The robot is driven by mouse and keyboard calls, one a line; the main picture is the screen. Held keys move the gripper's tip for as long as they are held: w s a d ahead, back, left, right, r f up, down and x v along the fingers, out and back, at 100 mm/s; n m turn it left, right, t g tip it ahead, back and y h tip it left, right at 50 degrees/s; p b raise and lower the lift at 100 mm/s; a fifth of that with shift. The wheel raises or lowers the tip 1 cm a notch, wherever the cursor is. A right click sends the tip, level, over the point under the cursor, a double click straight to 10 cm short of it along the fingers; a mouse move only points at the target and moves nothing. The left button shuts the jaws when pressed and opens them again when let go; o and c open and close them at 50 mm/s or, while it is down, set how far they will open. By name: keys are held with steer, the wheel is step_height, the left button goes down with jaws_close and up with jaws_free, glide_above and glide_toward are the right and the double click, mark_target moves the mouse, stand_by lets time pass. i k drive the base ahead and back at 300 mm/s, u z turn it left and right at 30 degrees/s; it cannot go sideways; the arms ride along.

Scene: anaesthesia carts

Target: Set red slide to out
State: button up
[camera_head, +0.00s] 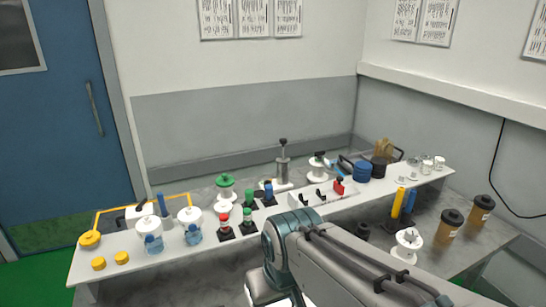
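A small red part (339,187), which looks like the red slide, is at the right end of a low white panel (328,201) on the bench. Two dark levers (304,198) stand on the same panel to its left. The position the red part is set to is too small to tell. My gripper's fingers do not show; only the wrist links are seen.
The long white bench shelf (118,249) is crowded. Red and green capped bottles (226,227) stand left of the panel, clear jars (190,237) farther left. A blue roll (362,171) stands behind right. Brown jars (449,226) and a white spool (406,251) stand at the right front.

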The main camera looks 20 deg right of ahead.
mark_target(338, 187)
steer(key=k, duration=1)
steer(key=z, duration=2)
steer(key=i, duration=1.1)
steer(key=u, duration=2.05)
steer(key=i, duration=0.5)
steer(key=u, duration=0.05)
